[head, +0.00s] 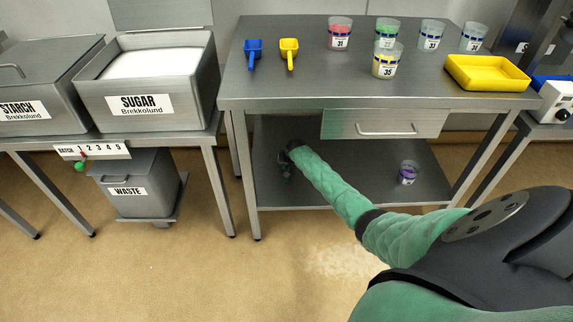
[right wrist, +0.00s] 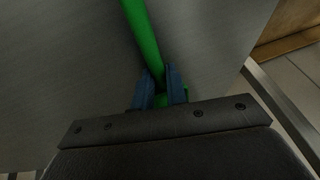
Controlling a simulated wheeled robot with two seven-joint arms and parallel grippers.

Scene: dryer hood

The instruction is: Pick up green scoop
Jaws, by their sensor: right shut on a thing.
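The green scoop shows in the right wrist view as a long green bar (right wrist: 144,35), with a bit of green also between the finger bases. My right gripper (right wrist: 160,78) has its two blue fingers shut on it. In the head view my right gripper (head: 286,172) is low, at the left part of the table's lower shelf, below the tabletop. The scoop cannot be made out in the head view, and its bowl cannot be told in the wrist view. My left gripper is not in view.
The steel table (head: 285,88) holds a blue scoop (head: 253,50), a yellow scoop (head: 289,50), several labelled cups and yellow trays (head: 487,72). Its drawer (head: 384,124) is above my right arm. A purple-marked cup (head: 407,173) stands on the lower shelf (head: 375,190). A waste bin (head: 135,185) is left.

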